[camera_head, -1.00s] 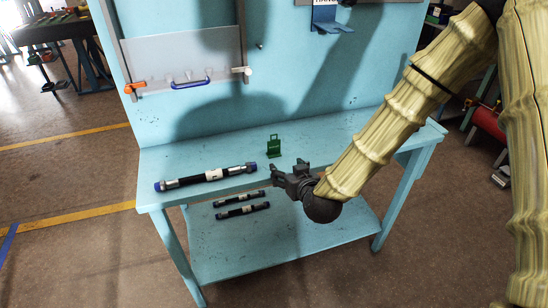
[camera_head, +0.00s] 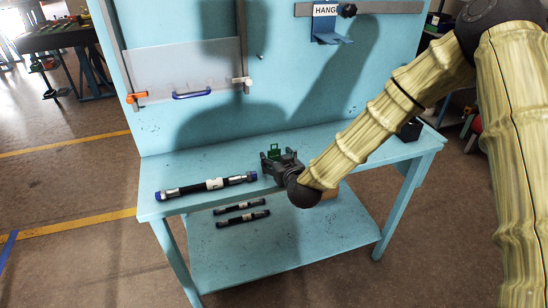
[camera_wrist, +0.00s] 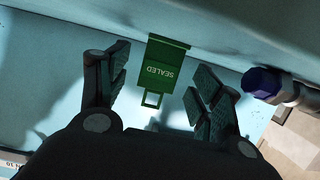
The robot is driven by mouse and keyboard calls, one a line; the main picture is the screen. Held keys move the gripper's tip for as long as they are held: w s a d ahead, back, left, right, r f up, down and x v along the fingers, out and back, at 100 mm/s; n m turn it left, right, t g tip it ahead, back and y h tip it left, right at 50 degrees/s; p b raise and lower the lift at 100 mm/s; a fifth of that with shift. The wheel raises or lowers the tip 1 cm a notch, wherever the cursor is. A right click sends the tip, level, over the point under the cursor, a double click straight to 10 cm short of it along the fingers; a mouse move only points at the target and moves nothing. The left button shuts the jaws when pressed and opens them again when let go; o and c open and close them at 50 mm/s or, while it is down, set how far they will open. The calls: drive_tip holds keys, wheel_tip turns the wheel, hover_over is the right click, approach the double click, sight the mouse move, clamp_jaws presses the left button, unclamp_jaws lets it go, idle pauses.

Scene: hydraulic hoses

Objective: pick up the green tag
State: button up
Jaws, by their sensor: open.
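In the wrist view the green tag (camera_wrist: 162,68) shows the word SEALED and a small loop at one end. My gripper (camera_wrist: 158,92) is open there, with one finger on each side of the tag's loop end. The tag's wider body lies ahead of the fingertips. I cannot tell whether either finger touches it.
A black hose with blue end caps (camera_head: 206,186) lies on the bench top left of my gripper; one blue cap (camera_wrist: 262,82) shows in the wrist view. Two shorter hoses (camera_head: 242,212) lie on the lower shelf. A blue hanging bracket (camera_head: 328,28) is on the back panel.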

sight(274, 156)
drive_tip(key=shift+p+x, duration=0.3)
drive_tip(key=shift+x, duration=1.3)
drive_tip(key=shift+f, duration=0.15)
drive_tip(key=c, duration=0.9)
drive_tip(key=shift+s+d+r+b, duration=0.15)
drive_tip(key=shift+r+b, duration=0.4)
drive_tip(key=shift+r, duration=1.3)
drive_tip(key=f+b+v, duration=0.1)
drive_tip(key=v, duration=0.4)
drive_tip(key=f+v, duration=0.1)
drive_tip(key=v, duration=0.4)
drive_tip(key=f+b+v, duration=0.1)
drive_tip(key=v, duration=0.4)
drive_tip(key=shift+s+d+b, duration=0.3)
drive_tip(key=shift+s+d, duration=0.15)
drive_tip(key=shift+s, duration=0.15)
